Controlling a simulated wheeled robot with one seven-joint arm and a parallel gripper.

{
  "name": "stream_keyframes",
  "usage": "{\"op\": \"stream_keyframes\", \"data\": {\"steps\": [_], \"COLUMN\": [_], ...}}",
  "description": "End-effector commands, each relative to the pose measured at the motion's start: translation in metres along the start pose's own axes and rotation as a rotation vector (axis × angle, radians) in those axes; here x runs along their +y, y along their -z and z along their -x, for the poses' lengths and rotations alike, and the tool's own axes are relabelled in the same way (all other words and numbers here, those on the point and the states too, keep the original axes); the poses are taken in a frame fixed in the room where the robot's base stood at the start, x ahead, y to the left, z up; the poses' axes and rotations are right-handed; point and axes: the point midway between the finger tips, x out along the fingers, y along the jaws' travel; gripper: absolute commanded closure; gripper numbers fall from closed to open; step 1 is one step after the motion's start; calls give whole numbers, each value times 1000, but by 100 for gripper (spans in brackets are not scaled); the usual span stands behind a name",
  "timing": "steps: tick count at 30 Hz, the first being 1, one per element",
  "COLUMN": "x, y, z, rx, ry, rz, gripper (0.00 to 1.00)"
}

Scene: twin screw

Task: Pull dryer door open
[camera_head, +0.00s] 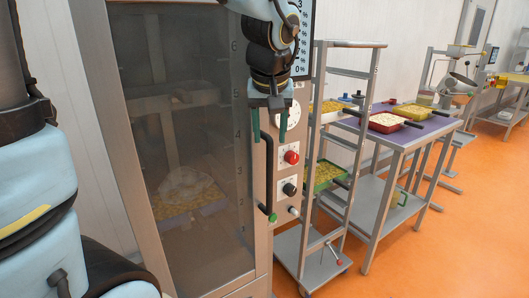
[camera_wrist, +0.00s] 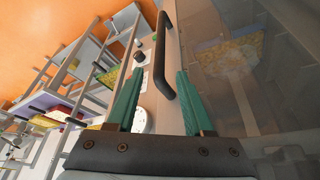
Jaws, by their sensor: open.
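The dryer door (camera_head: 190,150) is a tall dark glass panel in a metal frame, and it looks shut. My gripper (camera_head: 269,135) points down at the handle's upper part, with green fingers apart and nothing held. In the wrist view the gripper (camera_wrist: 158,95) is open, and the handle (camera_wrist: 163,55) lies between the lines of the two fingers, extending past their tips. I cannot tell whether either finger touches the handle.
A control panel with a red knob (camera_head: 291,157) and a black knob (camera_head: 289,189) is just right of the handle. A metal rack cart (camera_head: 318,245) with trays stands further right. A purple-topped table (camera_head: 400,135) holds several trays. Orange floor (camera_head: 450,240) is clear at right.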

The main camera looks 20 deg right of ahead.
Motion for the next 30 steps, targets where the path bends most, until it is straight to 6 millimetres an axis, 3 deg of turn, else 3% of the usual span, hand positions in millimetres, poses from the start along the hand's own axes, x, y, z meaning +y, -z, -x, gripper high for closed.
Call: {"op": "stream_keyframes", "data": {"steps": [6,12,25,30], "x": [-1,-1,-1,-1], "y": [0,0,0,0], "z": [-43,-71,-82,-82], "rx": [-5,-3,-1,-1], "ry": [4,2,0,0], "rz": [0,0,1,1], "gripper": [48,48,48,65]}}
